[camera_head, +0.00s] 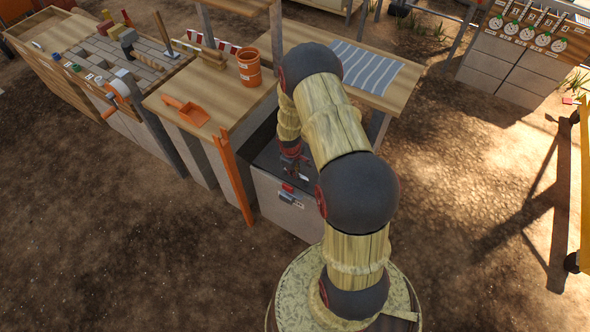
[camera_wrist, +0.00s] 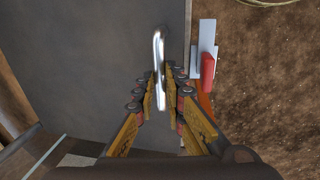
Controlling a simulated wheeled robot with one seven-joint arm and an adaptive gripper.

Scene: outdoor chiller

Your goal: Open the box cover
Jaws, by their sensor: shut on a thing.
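The box (camera_head: 283,208) is a grey chest in the middle of the head view, with its dark grey cover (camera_head: 268,160) on top. The cover also fills much of the wrist view (camera_wrist: 100,60). A shiny metal handle (camera_wrist: 159,50) stands on the cover near its right edge in the wrist view. My gripper (camera_wrist: 170,72) is shut on this handle, with a finger on either side. In the head view my gripper (camera_head: 292,160) is over the cover, partly hidden by my arm. I cannot tell whether the cover is slightly raised.
A red latch-like part (camera_head: 288,187) sits on the box front. A wooden workbench (camera_head: 225,106) with an orange bucket (camera_head: 249,68) and dustpan (camera_head: 187,111) adjoins at left. A table with a striped cloth (camera_head: 360,68) stands behind. Bare ground (camera_head: 460,190) is open at right.

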